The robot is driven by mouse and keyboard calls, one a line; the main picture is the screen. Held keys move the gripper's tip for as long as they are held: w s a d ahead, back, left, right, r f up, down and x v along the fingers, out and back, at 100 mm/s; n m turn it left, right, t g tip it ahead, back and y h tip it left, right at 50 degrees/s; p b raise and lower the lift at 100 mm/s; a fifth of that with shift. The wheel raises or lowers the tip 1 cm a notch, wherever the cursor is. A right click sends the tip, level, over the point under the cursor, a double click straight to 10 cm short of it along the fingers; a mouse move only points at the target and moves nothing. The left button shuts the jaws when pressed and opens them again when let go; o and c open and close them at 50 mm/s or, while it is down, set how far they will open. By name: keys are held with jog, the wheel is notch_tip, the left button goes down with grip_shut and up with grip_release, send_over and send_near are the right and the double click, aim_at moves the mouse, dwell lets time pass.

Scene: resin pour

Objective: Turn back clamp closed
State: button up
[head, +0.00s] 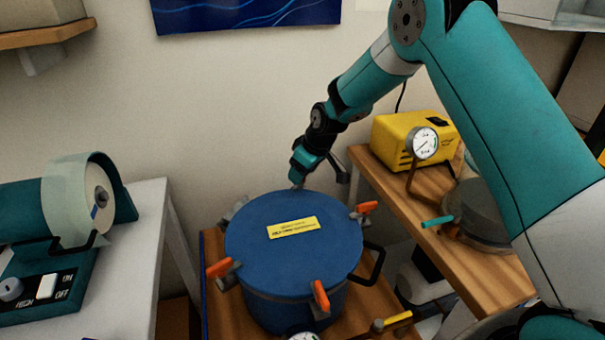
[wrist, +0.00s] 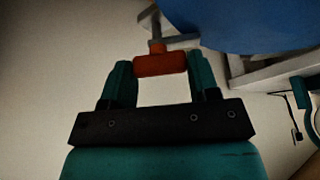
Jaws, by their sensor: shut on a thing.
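A blue pressure pot (head: 270,245) with a yellow label on its lid stands on a wooden surface. Orange clamp handles show at its left front (head: 219,268), front (head: 320,295) and right (head: 367,208). My gripper (head: 298,182) reaches down at the back edge of the lid and hides the back clamp there. In the wrist view, my gripper (wrist: 161,70) has its two fingers on either end of the back clamp's red-orange handle (wrist: 160,65), shut on it. The handle sits on a grey metal fitting beside the blue pot (wrist: 240,22).
A wooden bench (head: 465,262) on the right holds a yellow pump (head: 393,142) with a gauge and a dark round vessel (head: 480,210). A teal machine (head: 50,240) stands on a white table at left. A black handle (head: 375,262) juts from the pot's right.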

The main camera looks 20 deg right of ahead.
jog(key=n, duration=0.3)
jog(key=n+g+y+b, duration=0.1)
jog(key=n, duration=0.1)
jog(key=shift+w+d+n+g, duration=0.1)
jog(key=shift+n+g, duration=0.2)
jog(key=shift+n, duration=0.1)
dwell(0.4)
jog(key=o, duration=0.9)
jog(key=v, duration=0.5)
jog(key=b+v, duration=0.1)
jog(key=v, duration=1.1)
jog(key=shift+d+r+b, duration=0.1)
jog(key=shift+d+b, duration=0.25)
